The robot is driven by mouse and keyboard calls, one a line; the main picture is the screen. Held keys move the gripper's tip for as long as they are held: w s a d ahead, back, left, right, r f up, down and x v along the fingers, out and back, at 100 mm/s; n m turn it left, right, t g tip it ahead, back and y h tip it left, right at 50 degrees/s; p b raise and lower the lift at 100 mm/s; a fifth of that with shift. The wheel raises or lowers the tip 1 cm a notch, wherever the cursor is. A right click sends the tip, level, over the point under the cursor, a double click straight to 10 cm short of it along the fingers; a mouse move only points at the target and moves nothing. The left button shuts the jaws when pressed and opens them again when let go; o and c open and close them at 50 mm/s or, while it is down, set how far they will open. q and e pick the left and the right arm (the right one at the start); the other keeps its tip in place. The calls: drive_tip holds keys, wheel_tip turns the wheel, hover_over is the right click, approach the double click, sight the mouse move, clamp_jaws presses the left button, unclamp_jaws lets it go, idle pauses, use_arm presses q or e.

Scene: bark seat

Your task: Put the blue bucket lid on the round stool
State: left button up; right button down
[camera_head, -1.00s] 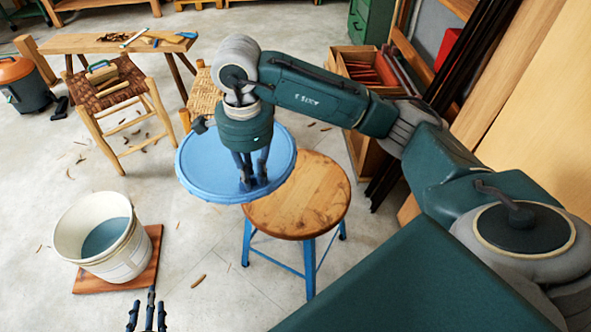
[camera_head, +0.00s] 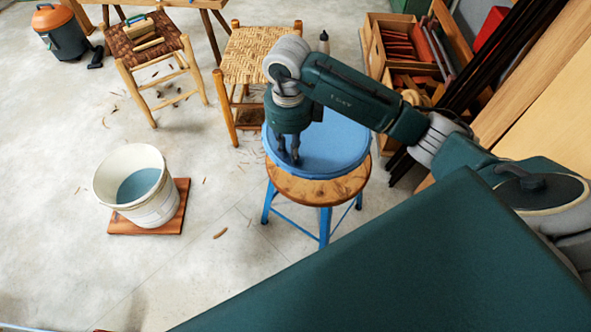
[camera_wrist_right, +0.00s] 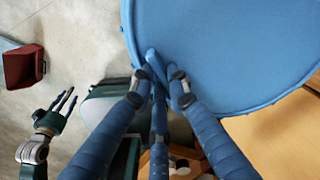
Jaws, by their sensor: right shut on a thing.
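The blue bucket lid (camera_head: 335,143) is a wide, shallow disc over the back part of the round stool (camera_head: 320,191), which has a wooden seat and blue legs. The front of the seat shows bare. I cannot tell whether the lid touches the seat. My right gripper (camera_head: 290,158) points down and is shut on the lid at its left side. In the right wrist view the fingers (camera_wrist_right: 158,82) meet at the edge of the lid (camera_wrist_right: 225,50). My left gripper (camera_wrist_right: 62,102) shows in that view, empty with its fingers spread; it is outside the head view.
A white bucket (camera_head: 135,188) stands on a brown board (camera_head: 170,222) to the left. Two woven stools (camera_head: 150,48) (camera_head: 262,55) stand behind. Wooden crates (camera_head: 400,45) and leaning planks are at the right. Open floor with a few shavings lies between bucket and round stool.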

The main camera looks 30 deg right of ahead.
wheel_tip(320, 180, down, 9)
drive_tip(key=shift+f+b, duration=0.1)
drive_tip(key=shift+b, duration=0.4)
wheel_tip(320, 180, down, 3)
drive_tip(key=shift+f+b, duration=0.15)
drive_tip(key=shift+b, duration=0.15)
use_arm(q)
wheel_tip(320, 180, up, 6)
drive_tip(key=w, duration=0.3)
drive_tip(key=shift+d, duration=0.15)
use_arm(e)
drive_tip(key=shift+f, duration=0.1)
use_arm(q)
drive_tip(key=shift+f, duration=0.1)
use_arm(e)
drive_tip(key=shift+f, duration=0.15)
drive_tip(key=c, duration=1.7)
unclamp_jaws()
use_arm(q)
drive_tip(key=shift+w+r, duration=0.1)
drive_tip(key=shift+r, duration=0.15)
wheel_tip(320, 180, down, 6)
drive_tip(key=s+p, duration=0.1)
drive_tip(key=s, duration=0.2)
drive_tip(key=shift+p, duration=0.4)
use_arm(e)
wheel_tip(320, 180, up, 12)
drive_tip(key=shift+a+r, duration=0.1)
drive_tip(key=shift+r, duration=0.05)
